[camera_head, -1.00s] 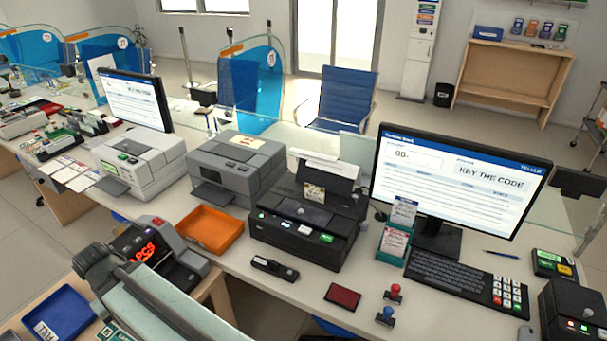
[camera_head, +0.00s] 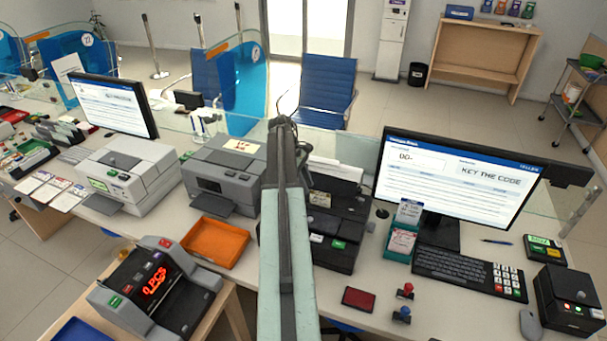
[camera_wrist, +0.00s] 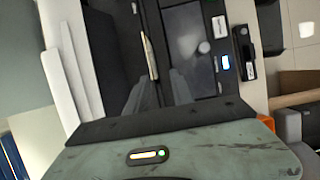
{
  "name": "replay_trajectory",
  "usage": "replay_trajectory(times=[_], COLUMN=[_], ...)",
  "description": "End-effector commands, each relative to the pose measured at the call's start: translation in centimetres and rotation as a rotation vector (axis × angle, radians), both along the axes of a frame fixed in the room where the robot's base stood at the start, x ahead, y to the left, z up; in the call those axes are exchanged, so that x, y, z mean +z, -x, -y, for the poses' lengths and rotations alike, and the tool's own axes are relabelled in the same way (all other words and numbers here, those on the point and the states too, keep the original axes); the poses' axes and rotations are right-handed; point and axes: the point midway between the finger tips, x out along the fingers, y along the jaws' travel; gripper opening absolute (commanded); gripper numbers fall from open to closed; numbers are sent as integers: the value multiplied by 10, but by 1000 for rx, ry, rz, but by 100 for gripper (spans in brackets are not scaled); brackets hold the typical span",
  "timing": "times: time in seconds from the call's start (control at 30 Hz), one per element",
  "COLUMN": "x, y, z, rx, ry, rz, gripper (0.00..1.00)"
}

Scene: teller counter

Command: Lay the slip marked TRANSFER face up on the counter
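A small cream slip (camera_head: 320,199) stands in the dark printer (camera_head: 335,232) on the counter (camera_head: 300,290). It shows nearly edge-on in the wrist view (camera_wrist: 150,56). Its print is too small to read, so I cannot tell whether it says TRANSFER. My gripper (camera_wrist: 157,88) is above the printer, its two fingers apart with nothing visible between them. The slip's edge lies just beyond the fingertips in the wrist view. In the head view my arm hides the printer's left part. More slips stand in a teal holder (camera_head: 393,254) and lie at the far left (camera_head: 42,190).
A monitor (camera_head: 455,180) and keyboard (camera_head: 468,272) are to the right of the printer. An orange tray (camera_head: 214,242) and grey printer (camera_head: 222,178) are to the left. Bare counter shows around the red pad.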

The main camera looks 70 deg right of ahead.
Motion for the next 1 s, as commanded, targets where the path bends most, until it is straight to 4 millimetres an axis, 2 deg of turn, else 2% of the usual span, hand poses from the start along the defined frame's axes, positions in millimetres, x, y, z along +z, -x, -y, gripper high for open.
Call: replay_trajectory(times=[0.03,0.1,0.37,0.8,1.0], x=[3,4,-2,-67,-69], y=[13,23,29,54,57], z=[10,15,17,18,19], rx=[-4,-3,-2,-3,-2], ry=[-7,-13,-16,-15,-15], rz=[-6,-13,-15,-15,-15], gripper=[28,28,28,28,28])
